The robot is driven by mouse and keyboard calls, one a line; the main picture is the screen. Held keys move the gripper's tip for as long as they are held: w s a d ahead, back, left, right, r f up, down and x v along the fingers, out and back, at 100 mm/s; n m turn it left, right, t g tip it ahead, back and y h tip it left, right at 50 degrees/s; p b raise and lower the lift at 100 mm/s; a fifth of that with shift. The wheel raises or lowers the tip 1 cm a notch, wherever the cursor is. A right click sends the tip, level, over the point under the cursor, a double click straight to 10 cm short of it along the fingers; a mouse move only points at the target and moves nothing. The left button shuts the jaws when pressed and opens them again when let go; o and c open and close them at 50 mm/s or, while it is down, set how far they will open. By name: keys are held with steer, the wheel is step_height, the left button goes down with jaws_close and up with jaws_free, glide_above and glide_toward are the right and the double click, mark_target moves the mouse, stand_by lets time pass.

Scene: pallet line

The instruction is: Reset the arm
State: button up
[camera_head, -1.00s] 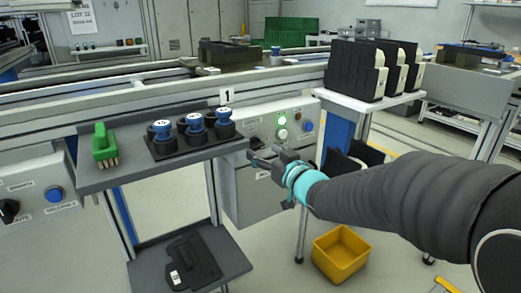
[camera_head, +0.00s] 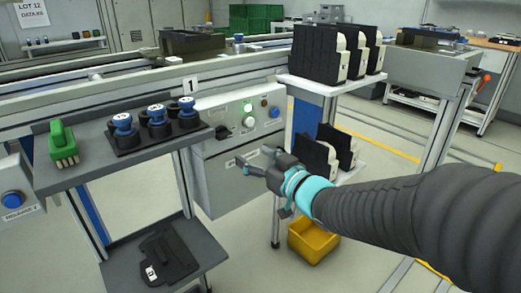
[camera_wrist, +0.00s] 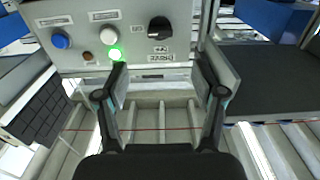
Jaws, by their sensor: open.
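My gripper (camera_head: 257,162) is in front of the control box (camera_head: 215,155) under the line, apart from the shelf at the left. Its fingers are spread with nothing between them. In the wrist view my gripper (camera_wrist: 160,75) shows both fingers apart, below the control box panel (camera_wrist: 75,25). That panel carries a lit green light (camera_wrist: 115,54), a white button, a blue button and a black knob (camera_wrist: 159,28). My dark sleeved arm reaches in from the right in the head view.
A shelf (camera_head: 85,178) holds a green brush (camera_head: 63,148) and a black holder with blue-topped parts (camera_head: 124,124). A rack (camera_head: 303,88) carries black and white cases (camera_head: 318,52). A yellow bin (camera_head: 312,240) stands on the floor below my arm. A lower shelf (camera_head: 200,240) holds a black part.

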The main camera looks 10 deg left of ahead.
steer(key=w+d+f+m+h, duration=0.2)
steer(key=d+f+h, duration=0.5)
steer(key=f, duration=0.2)
steer(key=s+d+f+m+g+h, duration=0.2)
steer(key=s+d+f+h, duration=0.25)
steer(key=d, duration=0.35)
steer(key=s+d+r+m+g+h, duration=0.1)
steer(key=s+d+r+m+g, duration=0.1)
steer(key=s+d, duration=0.4)
steer(key=s+d+r+m+g+h, duration=0.1)
steer(key=s+d, duration=0.5)
steer(key=s, duration=0.7)
steer(key=shift+s+r+m+g, duration=0.45)
steer(key=shift+r+m, duration=0.65)
steer(key=shift+m, duration=0.3)
